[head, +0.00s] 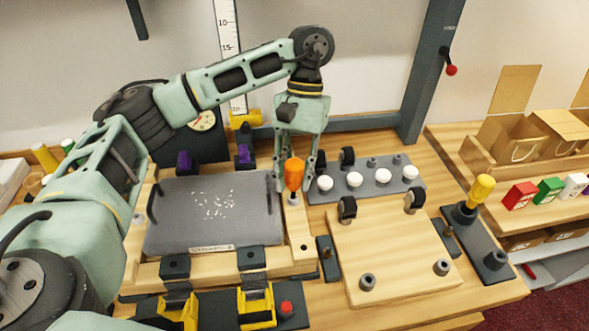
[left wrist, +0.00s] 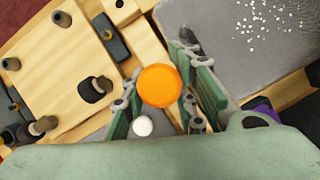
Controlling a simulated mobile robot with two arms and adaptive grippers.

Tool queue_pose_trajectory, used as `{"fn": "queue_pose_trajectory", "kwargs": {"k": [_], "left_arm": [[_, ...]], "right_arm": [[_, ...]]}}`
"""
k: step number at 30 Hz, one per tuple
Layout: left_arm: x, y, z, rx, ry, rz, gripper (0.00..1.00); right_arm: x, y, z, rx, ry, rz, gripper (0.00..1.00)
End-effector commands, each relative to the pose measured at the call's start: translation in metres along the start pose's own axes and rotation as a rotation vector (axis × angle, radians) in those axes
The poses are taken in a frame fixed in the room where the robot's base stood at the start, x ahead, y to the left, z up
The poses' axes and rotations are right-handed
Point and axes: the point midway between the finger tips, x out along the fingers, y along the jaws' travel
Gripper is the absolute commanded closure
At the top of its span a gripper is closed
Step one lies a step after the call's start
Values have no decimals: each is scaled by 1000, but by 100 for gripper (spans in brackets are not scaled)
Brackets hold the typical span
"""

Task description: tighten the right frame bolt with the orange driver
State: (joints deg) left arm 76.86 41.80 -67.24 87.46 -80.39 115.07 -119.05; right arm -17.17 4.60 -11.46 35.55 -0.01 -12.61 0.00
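The orange driver (head: 294,174) stands upright on the right wooden rail (head: 304,254) of the screen frame, its lower end on a pale metal part, presumably the right frame bolt, which the driver partly hides. My left gripper (head: 295,184) comes down from above with a finger on each side of the orange handle and looks shut on it. In the left wrist view the round orange handle top (left wrist: 160,86) sits between the fingers (left wrist: 160,105). The grey screen (head: 214,215) with white specks lies left of the driver. My right gripper is not in view.
A grey strip with white knobs (head: 354,179) and a wooden board with posts (head: 392,250) lie close right of the driver. A yellow-handled tool (head: 480,190) stands farther right. Yellow clamps (head: 256,305) line the front edge, purple-tipped ones (head: 244,153) the back.

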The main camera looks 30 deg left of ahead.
Motion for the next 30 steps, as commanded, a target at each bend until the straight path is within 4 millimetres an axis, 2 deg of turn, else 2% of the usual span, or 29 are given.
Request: {"fn": "queue_pose_trajectory", "kwargs": {"k": [10,13,30], "left_arm": [[-1,0,0,-6,2,1,65],[0,-1,-1,-62,3,25,65],[1,-6,-4,-849,10,350,65]], "right_arm": [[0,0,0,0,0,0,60],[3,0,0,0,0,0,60],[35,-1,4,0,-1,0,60]]}}
